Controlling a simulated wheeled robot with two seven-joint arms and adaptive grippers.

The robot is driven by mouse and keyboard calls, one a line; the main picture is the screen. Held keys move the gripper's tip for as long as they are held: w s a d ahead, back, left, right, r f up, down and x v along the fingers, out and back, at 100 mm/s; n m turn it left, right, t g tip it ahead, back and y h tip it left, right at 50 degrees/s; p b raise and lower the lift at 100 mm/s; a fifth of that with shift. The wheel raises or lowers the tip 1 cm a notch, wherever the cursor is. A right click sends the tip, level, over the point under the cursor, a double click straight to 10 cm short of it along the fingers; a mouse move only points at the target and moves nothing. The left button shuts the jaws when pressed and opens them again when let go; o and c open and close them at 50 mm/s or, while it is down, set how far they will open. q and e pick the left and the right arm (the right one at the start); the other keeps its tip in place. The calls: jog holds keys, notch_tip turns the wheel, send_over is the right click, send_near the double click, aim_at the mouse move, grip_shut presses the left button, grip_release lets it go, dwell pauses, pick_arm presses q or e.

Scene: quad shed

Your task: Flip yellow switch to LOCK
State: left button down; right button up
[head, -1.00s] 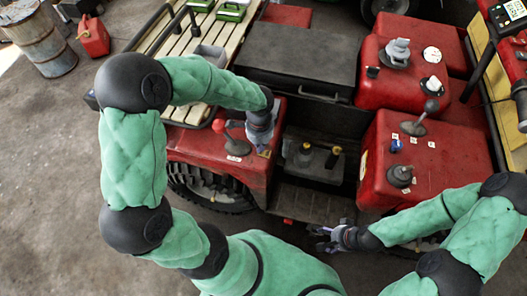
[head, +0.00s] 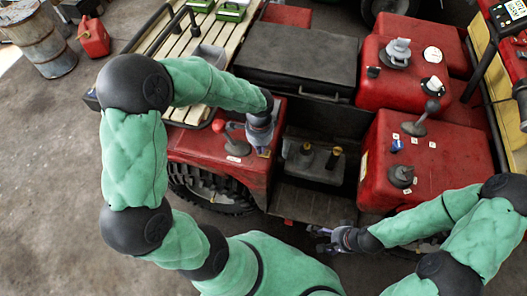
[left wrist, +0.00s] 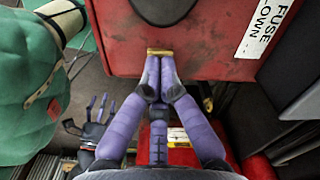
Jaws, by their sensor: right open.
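My left gripper (head: 262,143) is over the top of the red left fender, beside a lever with a red knob. In the left wrist view its purple fingers (left wrist: 158,72) come together at the tips, right at a small yellow piece (left wrist: 160,52) on the red panel's edge. A yellow patch (head: 265,154) also shows just under the gripper in the head view. Whether this is the switch, and its lever position, is hidden by the fingers. No LOCK marking is readable. My right gripper (head: 324,239) is open and empty in front of the vehicle; it also shows in the left wrist view (left wrist: 95,122).
The red-knobbed lever (head: 219,126) stands close left of the left gripper. A grey container with yellow-topped caps (head: 318,163) sits in the footwell. A red box (head: 435,160) with a blue switch (head: 397,145) and grey levers is at right.

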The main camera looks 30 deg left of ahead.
pick_arm(q)
jog(key=shift+r+p, duration=2.9)
jog(key=shift+r, duration=0.6)
pick_arm(e)
notch_tip(320, 180, up, 6)
jog(key=shift+f, duration=0.1)
pick_arm(q)
jog(key=shift+f, duration=0.1)
